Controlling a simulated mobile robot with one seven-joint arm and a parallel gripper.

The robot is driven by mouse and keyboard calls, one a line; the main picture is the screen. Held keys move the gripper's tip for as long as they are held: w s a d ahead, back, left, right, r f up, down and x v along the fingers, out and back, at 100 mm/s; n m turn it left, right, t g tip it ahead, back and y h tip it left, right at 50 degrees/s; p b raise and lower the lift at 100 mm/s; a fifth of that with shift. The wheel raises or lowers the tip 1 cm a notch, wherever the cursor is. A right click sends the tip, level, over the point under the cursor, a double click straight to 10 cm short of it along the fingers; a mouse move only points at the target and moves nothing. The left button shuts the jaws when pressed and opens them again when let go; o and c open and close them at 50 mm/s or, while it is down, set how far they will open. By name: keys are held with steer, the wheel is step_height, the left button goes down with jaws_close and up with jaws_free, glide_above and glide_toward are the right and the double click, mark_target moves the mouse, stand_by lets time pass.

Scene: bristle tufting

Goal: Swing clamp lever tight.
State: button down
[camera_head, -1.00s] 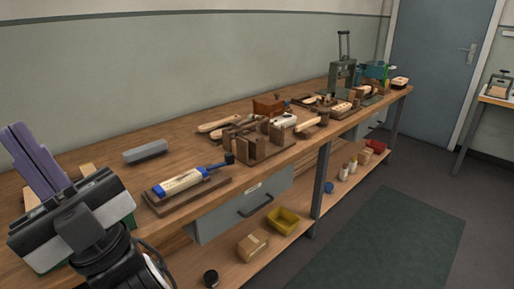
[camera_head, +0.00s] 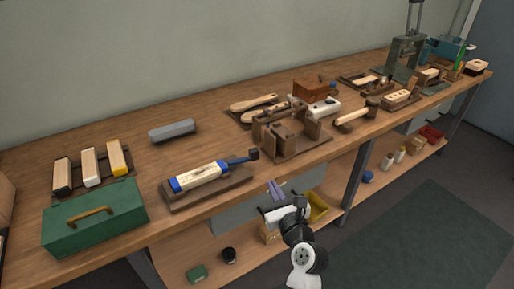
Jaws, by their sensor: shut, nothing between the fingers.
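A cream block (camera_head: 200,177) lies between blue end pieces on a brown wooden base (camera_head: 222,193) near the bench's front edge. A blue bar with a black knob (camera_head: 253,154) sticks out from its right end; it looks like the clamp lever. It points right and slightly back, and I cannot tell how tight it is. My gripper (camera_head: 274,188), with lilac fingers, is shut and empty. It appears in front of the bench's front edge, right of and below the knob in the picture, apart from the lever.
A wooden fixture (camera_head: 290,152) stands right of the lever, with a mallet (camera_head: 356,115) beyond it. A green toolbox (camera_head: 95,217) and a grey bar (camera_head: 172,130) are to the left. A lower shelf holds a yellow bin (camera_head: 318,207). Bare bench top lies behind the clamp.

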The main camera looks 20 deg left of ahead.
steer(key=m+p, duration=0.1)
steer(key=p, duration=0.2)
glide_toward(255, 154)
steer(key=x, duration=0.5)
steer(key=shift+w+r, duration=0.1)
steer(key=shift+r, duration=0.15)
steer(key=shift+x, duration=0.85)
steer(key=shift+f, duration=0.1)
